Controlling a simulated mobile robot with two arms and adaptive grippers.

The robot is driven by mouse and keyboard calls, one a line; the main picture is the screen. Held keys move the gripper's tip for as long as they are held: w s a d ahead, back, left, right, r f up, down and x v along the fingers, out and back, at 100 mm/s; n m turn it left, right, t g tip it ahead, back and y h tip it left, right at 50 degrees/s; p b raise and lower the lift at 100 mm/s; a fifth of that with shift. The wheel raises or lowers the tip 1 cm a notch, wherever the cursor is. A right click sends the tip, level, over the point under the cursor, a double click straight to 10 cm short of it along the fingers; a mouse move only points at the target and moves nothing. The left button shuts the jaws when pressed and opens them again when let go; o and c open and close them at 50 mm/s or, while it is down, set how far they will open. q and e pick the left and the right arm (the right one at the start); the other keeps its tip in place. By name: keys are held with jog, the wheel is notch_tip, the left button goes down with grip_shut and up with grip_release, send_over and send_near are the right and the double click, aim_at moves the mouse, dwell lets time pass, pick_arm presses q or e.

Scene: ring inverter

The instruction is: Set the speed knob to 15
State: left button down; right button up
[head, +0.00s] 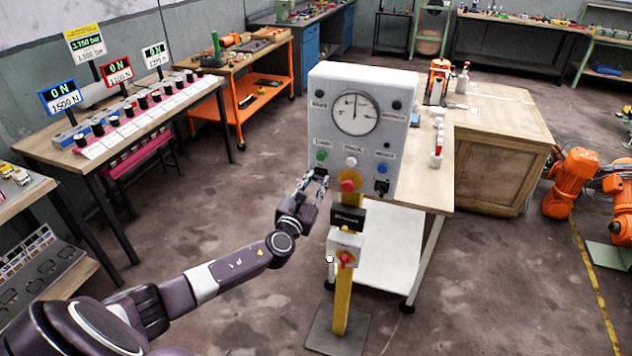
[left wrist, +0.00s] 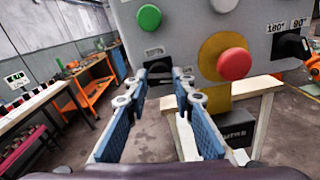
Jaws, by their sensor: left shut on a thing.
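The control box (head: 330,95) stands upright on a yellow post, with a round white dial (head: 357,113) on its face. My left gripper (head: 317,177) is at the lower left of the box, below the green button (head: 320,155). In the left wrist view its fingertips (left wrist: 158,75) close around a small dark knob (left wrist: 158,66) under a small label. My right gripper is not in view.
A red button (head: 348,185) on a yellow disc sits right of my left gripper. A lower switch box (head: 345,248) is on the post. A wooden table (head: 435,180) stands behind the box.

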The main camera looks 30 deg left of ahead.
pick_arm(q)
jog(key=shift+f, duration=0.1)
jog(key=c, duration=1.6)
grip_release()
jog(key=v, duration=1.2)
